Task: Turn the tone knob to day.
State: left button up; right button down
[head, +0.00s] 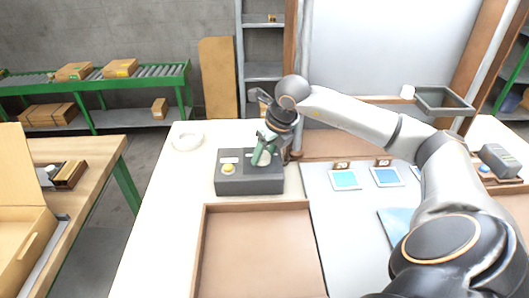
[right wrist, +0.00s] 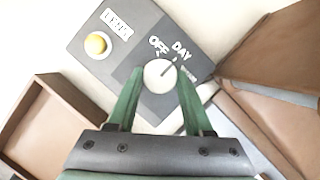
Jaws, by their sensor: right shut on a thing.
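The grey control box (head: 235,185) stands on the white table, and it fills the upper middle of the right wrist view (right wrist: 90,65). Its round white tone knob (right wrist: 158,76) has a dark pointer line slanting up and right, toward the word DAY (right wrist: 181,51). The word OFF (right wrist: 158,44) is to the left of DAY; a third label to the right is too small to read. My right gripper (head: 264,152) is at the box from above, its green fingers (right wrist: 160,80) shut on the knob's two sides. My left gripper is not in view.
A yellow button (right wrist: 96,44) sits on the same box beside a white label. A brown tray (head: 205,250) lies just in front of the box. A white ring-shaped dish (head: 187,139) stands behind left. Cards (head: 345,180) lie on a pale board to the right. The table's left front is clear.

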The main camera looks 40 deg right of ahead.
jog(key=shift+c, duration=1.5)
grip_release()
jog(key=shift+r, duration=0.1)
jog(key=v, duration=1.2)
jog(key=shift+s+r, duration=0.15)
jog(key=shift+r, duration=0.05)
